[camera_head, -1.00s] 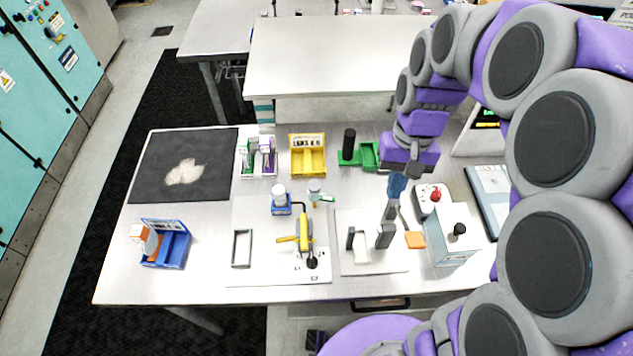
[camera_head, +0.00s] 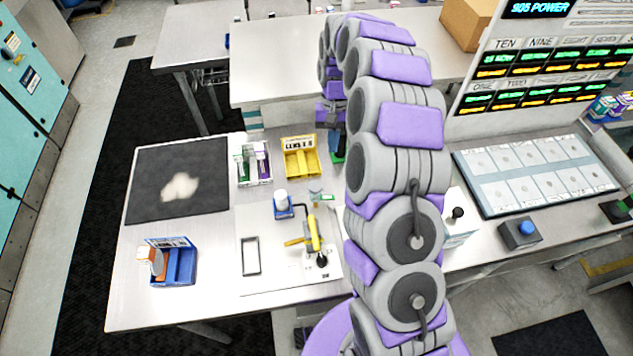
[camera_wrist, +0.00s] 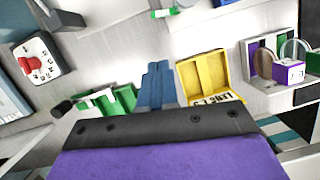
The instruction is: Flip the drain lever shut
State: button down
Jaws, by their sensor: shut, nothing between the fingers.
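A yellow valve-like fitting (camera_head: 314,234) with a yellow side handle (camera_head: 296,241) and a black knob (camera_head: 321,260) stands on a white plate (camera_head: 262,280) in the head view. I cannot tell for sure which of these parts is the drain lever. My gripper shows in the wrist view (camera_wrist: 157,72) as two blue fingers closed together, with nothing between them. It is over the back of the bench, beside the yellow bin (camera_wrist: 207,75) and the green tray (camera_wrist: 115,100). In the head view my arm hides most of it. The fitting is not recognisable in the wrist view.
The yellow bin also shows in the head view (camera_head: 302,165). A purple and green rack (camera_head: 253,163), blue bin (camera_head: 180,265), small blue holder (camera_head: 283,206) and empty frame (camera_head: 250,257) stand on the bench. The dark mat (camera_head: 160,190) is mostly clear.

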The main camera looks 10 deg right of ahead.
jog(key=shift+w+a+f, duration=0.8)
jog(key=shift+f, duration=0.1)
send_near(325, 199)
jog(key=w+f, duration=0.1)
jog(key=f, duration=0.1)
jog(key=w+f, duration=0.1)
jog(key=w+d+f, duration=0.1)
jog(key=w+f, duration=0.1)
jog(key=shift+f+b, duration=0.3)
jog(key=shift+s+d+f, duration=0.15)
jog(key=shift+s+f, duration=0.2)
jog(key=shift+s, duration=1.1)
jog(key=shift+s+a+f, duration=0.2)
jog(key=shift+s+a, duration=0.25)
jog(key=shift+d+m, duration=0.25)
jog(key=shift+m, duration=0.05)
jog(key=shift+s+d+m+p, duration=0.1)
jog(key=shift+s+m+p, duration=0.2)
jog(key=shift+m, duration=0.4)
